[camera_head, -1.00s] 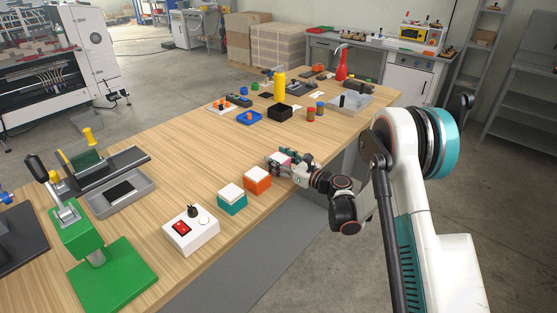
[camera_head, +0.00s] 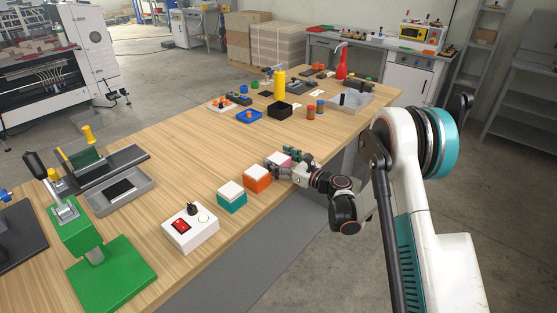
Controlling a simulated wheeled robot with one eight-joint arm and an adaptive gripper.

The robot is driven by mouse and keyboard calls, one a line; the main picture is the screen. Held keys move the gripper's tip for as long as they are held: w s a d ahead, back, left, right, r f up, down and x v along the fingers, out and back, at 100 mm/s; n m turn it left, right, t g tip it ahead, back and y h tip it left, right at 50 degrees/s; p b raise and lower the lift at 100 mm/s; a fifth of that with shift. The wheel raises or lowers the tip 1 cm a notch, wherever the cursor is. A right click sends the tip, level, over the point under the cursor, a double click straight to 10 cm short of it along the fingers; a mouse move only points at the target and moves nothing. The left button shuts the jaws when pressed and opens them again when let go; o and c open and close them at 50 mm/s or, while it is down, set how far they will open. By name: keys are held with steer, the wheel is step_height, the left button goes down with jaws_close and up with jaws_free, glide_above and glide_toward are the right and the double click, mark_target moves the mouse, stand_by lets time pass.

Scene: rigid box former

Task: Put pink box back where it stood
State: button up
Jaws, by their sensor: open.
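The pink box (camera_head: 279,159) stands on the wooden table near its right edge, in line with an orange box (camera_head: 257,179) and a teal box (camera_head: 232,196), both with white tops.
A white control box (camera_head: 190,228) with a red switch stands nearer along the row. A black tray (camera_head: 280,112), a blue tray (camera_head: 249,117) and a yellow bottle (camera_head: 279,83) stand farther back.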

steer(key=v, duration=1.2)
